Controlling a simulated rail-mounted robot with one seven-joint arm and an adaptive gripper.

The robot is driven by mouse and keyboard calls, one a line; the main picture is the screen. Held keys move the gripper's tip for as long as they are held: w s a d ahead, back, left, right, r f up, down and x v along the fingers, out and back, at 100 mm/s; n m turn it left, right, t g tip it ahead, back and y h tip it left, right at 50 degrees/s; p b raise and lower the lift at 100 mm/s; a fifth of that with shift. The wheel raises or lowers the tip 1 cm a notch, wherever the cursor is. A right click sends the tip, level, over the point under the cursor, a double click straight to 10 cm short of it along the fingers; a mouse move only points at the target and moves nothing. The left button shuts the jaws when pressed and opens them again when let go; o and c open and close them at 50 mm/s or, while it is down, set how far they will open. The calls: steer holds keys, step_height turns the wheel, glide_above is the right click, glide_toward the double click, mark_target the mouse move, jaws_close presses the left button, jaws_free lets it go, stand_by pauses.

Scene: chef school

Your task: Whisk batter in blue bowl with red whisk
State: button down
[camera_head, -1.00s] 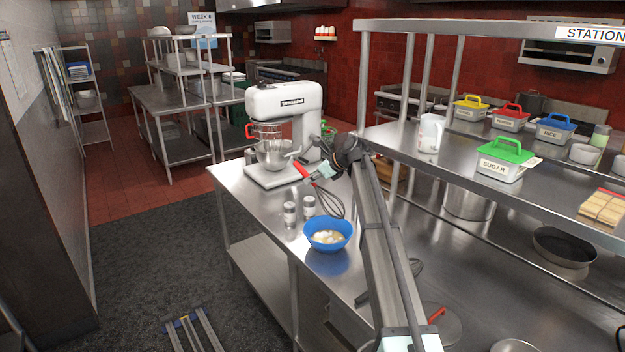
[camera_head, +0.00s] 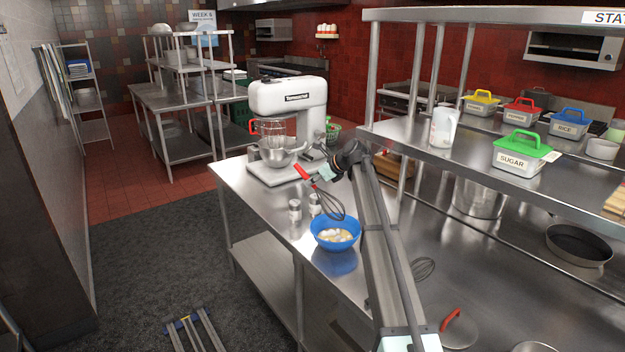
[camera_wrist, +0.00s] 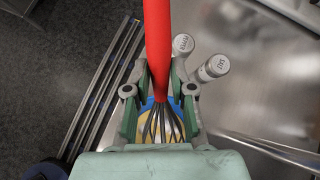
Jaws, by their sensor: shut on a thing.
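The blue bowl (camera_head: 336,245) stands on the steel table near its front edge, with pale batter (camera_head: 335,235) in it. The red whisk (camera_head: 303,172) has a red handle and dark wires. My gripper (camera_head: 322,175) is shut on the red whisk and holds it tilted, wires down, just above and behind the bowl. In the wrist view the red handle (camera_wrist: 157,45) runs between the fingers of my gripper (camera_wrist: 158,95). The wires (camera_wrist: 160,126) show in front of part of the blue bowl, mostly hidden by my gripper. Whether they touch the batter I cannot tell.
Two shakers (camera_head: 295,210) stand left of the bowl, close to it. A white stand mixer (camera_head: 288,115) is behind. Another whisk (camera_head: 424,268) and a red-handled lid (camera_head: 458,328) lie to the right. A shelf with lidded tubs (camera_head: 522,155) overhangs on the right.

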step_height(320, 180, down, 8)
steer(key=shift+r+b, duration=0.25)
steer(key=shift+b, duration=0.05)
stand_by(0.3)
steer(key=shift+w+d, duration=0.1)
stand_by(0.3)
